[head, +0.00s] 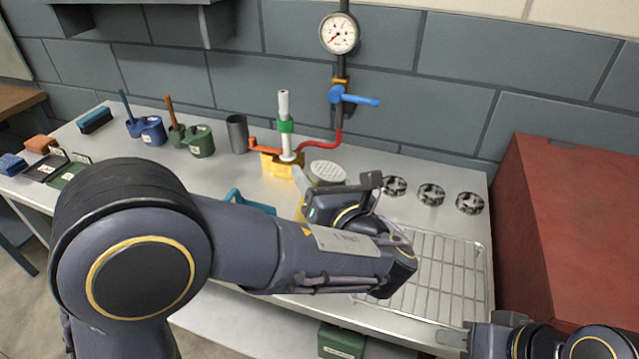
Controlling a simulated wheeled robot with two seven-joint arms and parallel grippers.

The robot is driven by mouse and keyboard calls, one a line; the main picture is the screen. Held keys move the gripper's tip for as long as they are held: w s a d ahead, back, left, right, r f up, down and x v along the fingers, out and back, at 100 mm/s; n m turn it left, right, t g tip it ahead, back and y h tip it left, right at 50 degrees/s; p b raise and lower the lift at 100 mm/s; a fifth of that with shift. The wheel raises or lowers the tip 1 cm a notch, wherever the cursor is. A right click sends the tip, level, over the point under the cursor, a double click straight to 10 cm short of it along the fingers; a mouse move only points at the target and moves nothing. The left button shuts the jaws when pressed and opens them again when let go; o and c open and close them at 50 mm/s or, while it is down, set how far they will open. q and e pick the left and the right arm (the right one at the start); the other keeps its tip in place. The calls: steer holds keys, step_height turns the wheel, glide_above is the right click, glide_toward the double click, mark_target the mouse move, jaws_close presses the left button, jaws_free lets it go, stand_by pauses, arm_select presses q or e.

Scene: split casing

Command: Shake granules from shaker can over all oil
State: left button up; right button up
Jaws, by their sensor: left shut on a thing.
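The shaker can (327,172) shows its pale, perforated round lid facing up, beside my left gripper. Part of a yellow body shows below the lid; the rest is hidden behind my gripper and forearm. My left gripper (345,193) is shut on the can above the middle of the bench. Its fingertips are largely hidden. My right gripper (455,339) is at the lower right, by the front edge of the bench. Its jaw opening cannot be made out. No oil can be made out; my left arm covers much of the front of the bench.
A wire rack (445,275) lies at the bench's right, with several round metal parts (431,194) behind it. A grey cup (237,133) is further left. A large red box (575,240) borders the right.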

arm_select(q)
steer(key=shift+a+f+m+p, duration=0.15)
steer(key=shift+f+m+p, duration=0.3)
steer(key=shift+m, duration=0.25)
steer(key=f+m, duration=0.2)
steer(key=f+m+p, duration=0.1)
steer(key=f+m, duration=0.1)
steer(key=a+f+m, duration=0.1)
steer(key=f+m, duration=0.1)
steer(key=m, duration=0.1)
steer(key=shift+s+a+p, duration=0.1)
steer(key=shift+s+p, duration=0.25)
step_height(320, 180, down, 3)
steer(key=m+p, duration=0.5)
steer(key=shift+s, duration=0.1)
steer(key=shift+a+f+m+p, duration=0.1)
steer(key=shift+f+m+p, duration=0.65)
steer(key=shift+m, duration=0.25)
steer(key=shift+f+m, duration=0.75)
steer(key=shift+m, duration=0.05)
steer(key=shift+p, duration=0.45)
steer(key=shift+s, duration=0.15)
